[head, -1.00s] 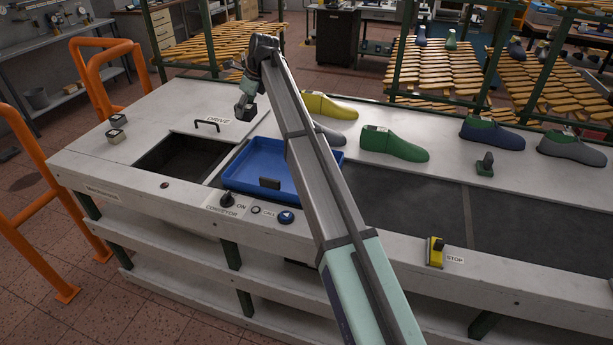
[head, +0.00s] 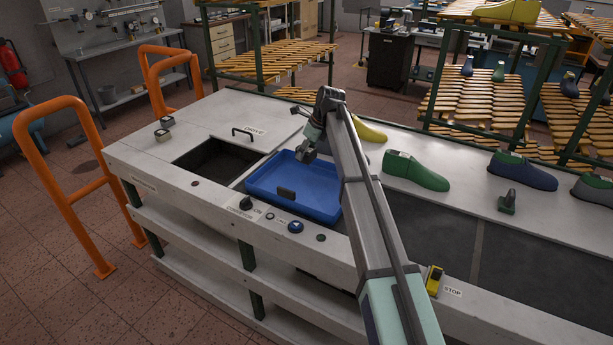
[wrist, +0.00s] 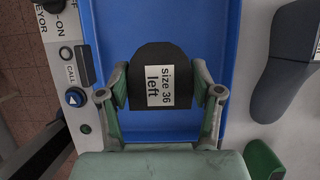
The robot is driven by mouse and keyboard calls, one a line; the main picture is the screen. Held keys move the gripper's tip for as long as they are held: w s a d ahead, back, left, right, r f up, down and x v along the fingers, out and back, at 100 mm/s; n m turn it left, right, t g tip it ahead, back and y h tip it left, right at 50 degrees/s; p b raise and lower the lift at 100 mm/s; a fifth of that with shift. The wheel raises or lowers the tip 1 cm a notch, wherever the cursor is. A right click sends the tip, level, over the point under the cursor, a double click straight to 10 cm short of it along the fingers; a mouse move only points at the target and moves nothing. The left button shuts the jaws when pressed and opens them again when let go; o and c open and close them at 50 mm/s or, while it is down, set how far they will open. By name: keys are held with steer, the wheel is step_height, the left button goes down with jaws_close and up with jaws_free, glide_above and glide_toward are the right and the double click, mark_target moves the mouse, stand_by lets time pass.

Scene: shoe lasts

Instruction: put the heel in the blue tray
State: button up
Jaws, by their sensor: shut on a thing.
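The heel (wrist: 140,62) is a black block with a white label reading "size 36 left" in the wrist view. My gripper (wrist: 163,95) is shut on it, one finger at each side. The blue tray (wrist: 217,25) lies beneath the heel in the wrist view. The heel is hard to make out there. The tray's far right part is hidden by my arm. How high the heel hangs is hard to tell.
A green last (head: 416,172), a yellow last (head: 368,131) and a blue-green last (head: 522,171) stand on the bench right of the tray. A dark recess (head: 215,160) is left of it. Buttons and a knob line the front edge.

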step_height(320, 180, down, 12)
steer(key=p, duration=0.2)
steer(key=shift+r+p, duration=0.1)
steer(key=shift+p, duration=0.3)
steer(key=o, duration=1.2)
steer(key=b+v, duration=0.3)
steer(key=v, duration=0.9)
